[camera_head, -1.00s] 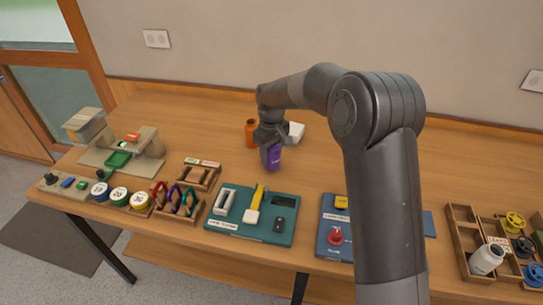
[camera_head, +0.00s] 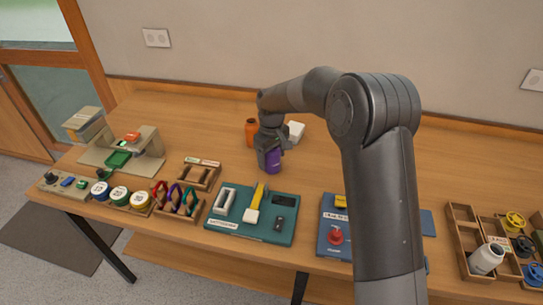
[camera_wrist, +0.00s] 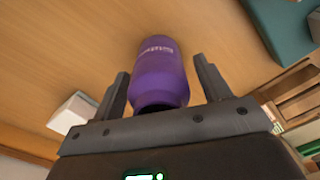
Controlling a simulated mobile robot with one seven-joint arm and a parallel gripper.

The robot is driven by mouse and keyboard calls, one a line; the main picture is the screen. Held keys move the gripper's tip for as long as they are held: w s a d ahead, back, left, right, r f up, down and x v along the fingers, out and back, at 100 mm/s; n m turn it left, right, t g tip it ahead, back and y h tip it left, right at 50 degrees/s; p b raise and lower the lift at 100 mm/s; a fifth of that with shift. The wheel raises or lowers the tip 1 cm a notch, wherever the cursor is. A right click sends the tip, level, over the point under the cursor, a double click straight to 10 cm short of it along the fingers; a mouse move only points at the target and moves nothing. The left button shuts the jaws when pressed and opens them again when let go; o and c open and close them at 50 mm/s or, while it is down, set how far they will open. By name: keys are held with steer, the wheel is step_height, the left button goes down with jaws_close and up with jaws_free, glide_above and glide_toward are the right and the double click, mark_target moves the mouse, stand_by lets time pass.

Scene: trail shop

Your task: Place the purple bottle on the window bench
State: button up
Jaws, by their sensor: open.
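The purple bottle (camera_head: 273,161) stands on the wooden table in the head view, partly hidden by my gripper (camera_head: 270,150). In the wrist view the purple bottle (camera_wrist: 159,72) lies between the two fingers of my gripper (camera_wrist: 163,82), with a gap on each side. The fingers are open around its near end and do not appear to press on it. I cannot make out which surface is the window bench.
An orange bottle (camera_head: 251,131) and a white box (camera_head: 294,131) stand just behind my gripper. A teal tool board (camera_head: 268,233), a blue board (camera_head: 329,243) and wooden trays (camera_head: 463,239) line the front edge.

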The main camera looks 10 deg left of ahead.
step_height(320, 180, up, 12)
steer(key=shift+r, duration=0.1)
steer(key=shift+s+d+r, duration=0.1)
steer(key=shift+d+r, duration=0.15)
steer(key=shift+r, duration=0.15)
steer(key=s+d+r+m+t, duration=0.1)
steer(key=s+d+r+m, duration=0.2)
steer(key=s+d+r, duration=0.45)
steer(key=s+d+r+m+t, duration=0.2)
steer(key=s+d+r, duration=0.25)
steer(key=d, duration=0.55)
steer(key=s+d+f+m+t, duration=0.1)
steer(key=s+d+f+m, duration=0.1)
steer(key=s+d, duration=0.4)
steer(key=s+d+f+m+t, duration=0.1)
steer(key=s+d+m, duration=0.3)
steer(key=s, duration=1)
steer(key=d, duration=0.2)
steer(key=shift+d+f+t, duration=0.3)
steer(key=shift+d+f, duration=0.1)
